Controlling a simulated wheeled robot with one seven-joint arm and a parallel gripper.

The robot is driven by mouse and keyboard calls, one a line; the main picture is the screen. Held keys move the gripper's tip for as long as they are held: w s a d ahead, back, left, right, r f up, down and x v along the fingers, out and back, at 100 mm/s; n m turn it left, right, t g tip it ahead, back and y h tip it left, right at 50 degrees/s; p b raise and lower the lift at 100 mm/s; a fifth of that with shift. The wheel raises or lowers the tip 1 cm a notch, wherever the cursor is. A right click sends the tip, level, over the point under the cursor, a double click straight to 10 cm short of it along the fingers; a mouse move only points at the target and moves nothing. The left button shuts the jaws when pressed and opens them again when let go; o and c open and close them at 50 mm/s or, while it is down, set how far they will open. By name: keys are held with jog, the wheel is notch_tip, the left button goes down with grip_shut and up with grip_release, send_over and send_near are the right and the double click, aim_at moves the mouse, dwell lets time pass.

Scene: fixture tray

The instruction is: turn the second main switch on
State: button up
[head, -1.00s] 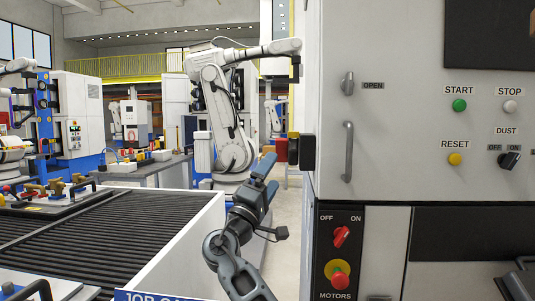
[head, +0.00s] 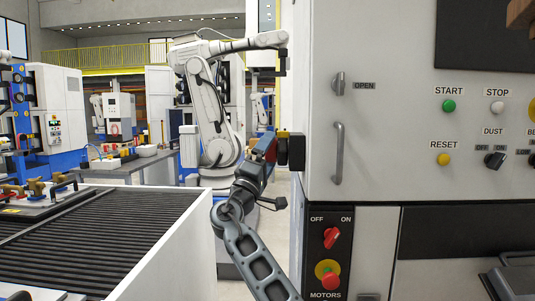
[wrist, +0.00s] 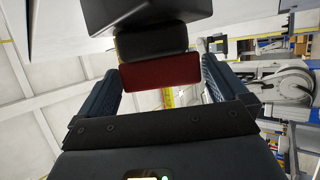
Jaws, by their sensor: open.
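A switch with a black body (head: 297,152) sticks out from the left side of the grey machine cabinet. Its red handle (head: 271,148) faces left, with some yellow behind it. I cannot read its on or off position. My gripper (head: 262,160) is open at this handle. In the wrist view the dark red handle (wrist: 160,72) lies between the two fingertips of my gripper (wrist: 160,75), with black parts behind it. I cannot tell whether the fingers touch it. A red MOTORS knob (head: 332,237) with OFF and ON labels is on the cabinet front, tilted up to the right.
A red push button (head: 330,280) sits below the MOTORS knob. The cabinet front carries a door handle (head: 338,153), a green START button (head: 449,106) and a DUST knob (head: 495,160). A roller conveyor (head: 75,245) stands left. A white robot arm (head: 212,110) stands behind.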

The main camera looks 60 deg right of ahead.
jog(key=shift+c, duration=0.3)
jog(key=c, duration=0.7)
jog(key=shift+r+p, duration=0.2)
jog(key=shift+p, duration=0.4)
jog(key=shift+o, duration=0.2)
jog(key=n+y+p, duration=0.1)
jog(key=p, duration=0.1)
jog(key=r+n+t+y+p, duration=0.1)
jog(key=p, duration=0.2)
jog(key=shift+s+a, duration=0.1)
jog(key=shift+a, duration=0.1)
jog(key=y+p, duration=0.1)
jog(key=p, duration=0.2)
jog(key=shift+d+r+n+y, duration=0.1)
jog(key=shift+n+y, duration=0.3)
jog(key=shift+f+n+y+p, duration=0.25)
jog(key=shift+n+y+p, duration=0.05)
jog(key=shift+y+p, duration=0.3)
jog(key=shift+s+d+n+y, duration=0.1)
jog(key=shift+n+y, duration=0.3)
jog(key=shift+y, duration=0.5)
jog(key=shift+f, duration=0.1)
